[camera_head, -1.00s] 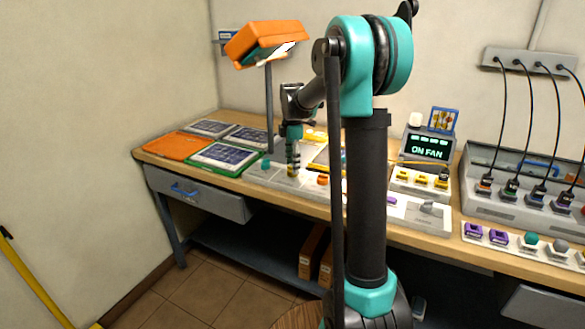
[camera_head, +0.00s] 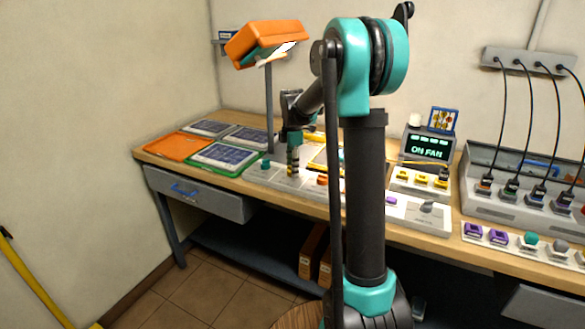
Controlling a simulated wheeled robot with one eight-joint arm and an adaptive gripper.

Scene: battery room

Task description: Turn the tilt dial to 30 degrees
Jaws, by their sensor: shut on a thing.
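My gripper (camera_head: 292,168) points straight down at the grey control panel (camera_head: 310,187) on the bench, below the lamp-like orange head (camera_head: 266,42) on its post. It is shut on a small knob on that panel, which I take to be the tilt dial; the fingers mostly hide it. The dial's marks and pointer are too small to read. A teal knob (camera_head: 265,163) sits left of my gripper and an orange knob (camera_head: 322,180) sits to its right on the same panel.
My arm hides the bench's middle.

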